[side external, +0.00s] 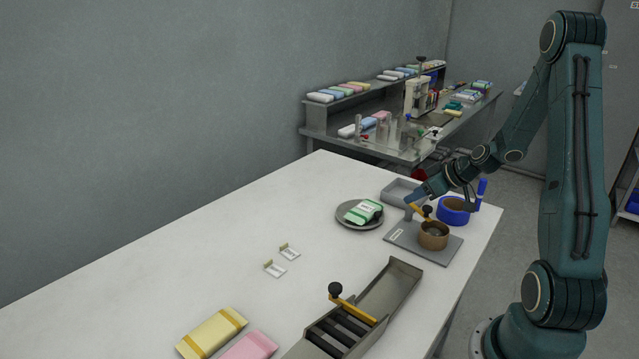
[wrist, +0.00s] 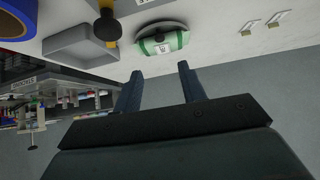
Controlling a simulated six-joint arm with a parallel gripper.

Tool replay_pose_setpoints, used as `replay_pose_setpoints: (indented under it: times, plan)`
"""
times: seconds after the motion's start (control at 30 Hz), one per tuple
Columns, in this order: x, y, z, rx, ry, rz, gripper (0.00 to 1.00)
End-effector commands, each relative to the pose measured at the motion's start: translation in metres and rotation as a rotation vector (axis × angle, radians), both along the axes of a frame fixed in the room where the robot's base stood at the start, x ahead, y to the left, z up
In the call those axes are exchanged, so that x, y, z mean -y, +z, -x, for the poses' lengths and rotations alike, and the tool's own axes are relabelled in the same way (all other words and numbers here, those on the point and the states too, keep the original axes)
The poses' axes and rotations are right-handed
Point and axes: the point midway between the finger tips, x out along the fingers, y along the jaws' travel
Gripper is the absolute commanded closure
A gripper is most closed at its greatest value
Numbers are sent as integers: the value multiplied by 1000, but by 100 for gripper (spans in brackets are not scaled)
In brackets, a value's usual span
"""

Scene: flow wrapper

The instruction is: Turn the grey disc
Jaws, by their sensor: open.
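The grey disc (side external: 347,222) lies flat on the white table, left of the grey tray. A green and white packet (side external: 364,211) rests on it. The wrist view looks upside down and shows the disc (wrist: 158,26) and the packet (wrist: 162,43) near the top, beyond my fingertips.
The black knob (side external: 427,210) stands by a brown pot (side external: 433,238) on a grey plate. A grey tray (side external: 400,190) and blue ring (side external: 453,212) are behind. A metal chute (side external: 390,290) stands in front; two small cards (side external: 289,252) lie left. Table between cards and disc is clear.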

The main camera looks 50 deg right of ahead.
Motion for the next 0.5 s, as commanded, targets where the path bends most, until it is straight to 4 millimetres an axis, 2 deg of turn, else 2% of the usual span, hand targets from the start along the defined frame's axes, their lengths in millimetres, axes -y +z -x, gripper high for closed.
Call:
replay_pose_setpoints:
  times: [0.27, 0.5]
  plan:
    - [0, -17, -17, -2, 2, -1, 59]
    - [0, -40, -39, -2, 3, -1, 59]
